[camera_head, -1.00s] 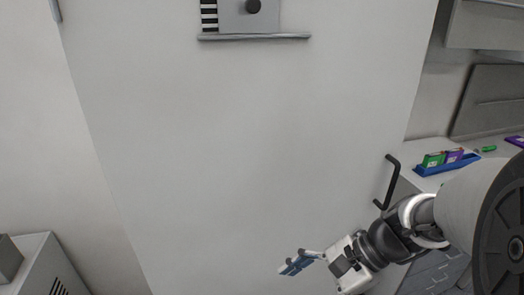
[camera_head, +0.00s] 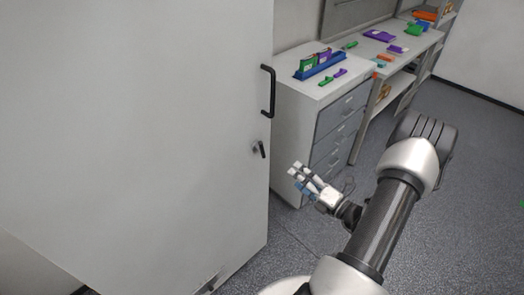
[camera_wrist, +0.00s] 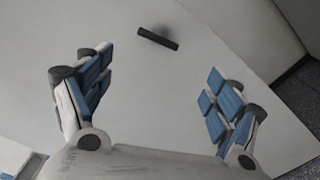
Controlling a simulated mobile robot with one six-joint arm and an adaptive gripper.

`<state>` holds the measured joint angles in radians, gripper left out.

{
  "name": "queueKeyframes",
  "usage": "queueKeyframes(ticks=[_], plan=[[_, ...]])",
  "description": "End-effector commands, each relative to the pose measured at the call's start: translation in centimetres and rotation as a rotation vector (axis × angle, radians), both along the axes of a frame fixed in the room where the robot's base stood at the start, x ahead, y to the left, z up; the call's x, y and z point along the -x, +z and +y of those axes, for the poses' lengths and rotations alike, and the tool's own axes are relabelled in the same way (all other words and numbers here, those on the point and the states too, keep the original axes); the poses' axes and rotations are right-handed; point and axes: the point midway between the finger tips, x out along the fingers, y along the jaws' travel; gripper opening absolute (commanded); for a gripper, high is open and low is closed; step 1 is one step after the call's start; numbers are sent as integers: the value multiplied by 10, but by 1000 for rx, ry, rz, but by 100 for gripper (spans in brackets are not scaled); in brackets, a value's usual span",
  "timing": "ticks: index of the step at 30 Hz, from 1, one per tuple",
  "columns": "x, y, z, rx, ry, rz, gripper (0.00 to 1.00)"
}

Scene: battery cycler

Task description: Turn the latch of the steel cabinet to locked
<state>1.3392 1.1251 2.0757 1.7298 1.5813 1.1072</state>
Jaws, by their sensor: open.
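The steel cabinet (camera_head: 130,130) fills the left of the head view with a flat, pale door. Its latch (camera_head: 261,150) is a small dark lever near the door's right edge, below a black bar handle (camera_head: 268,91). My gripper (camera_head: 297,176) is to the right of the latch and a little lower in the head view, apart from it. In the wrist view the latch (camera_wrist: 158,38) is a short dark bar, slightly tilted, beyond the gap between the fingers. My gripper (camera_wrist: 155,95) is open with nothing between its blue-padded fingers.
A drawer unit (camera_head: 330,130) stands right of the cabinet, with a blue rack (camera_head: 320,66) and small green and purple items on top. A workbench (camera_head: 400,50) runs behind it.

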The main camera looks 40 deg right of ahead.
Motion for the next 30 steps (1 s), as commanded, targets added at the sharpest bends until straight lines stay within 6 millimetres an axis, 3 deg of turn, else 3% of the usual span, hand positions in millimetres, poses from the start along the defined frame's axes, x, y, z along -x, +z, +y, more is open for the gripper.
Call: queueKeyframes(ticks=[18,24,30], plan=[[-127,0,13,8,11,0,84],[-156,0,14,6,9,0,84],[-167,1,15,6,6,0,84]])
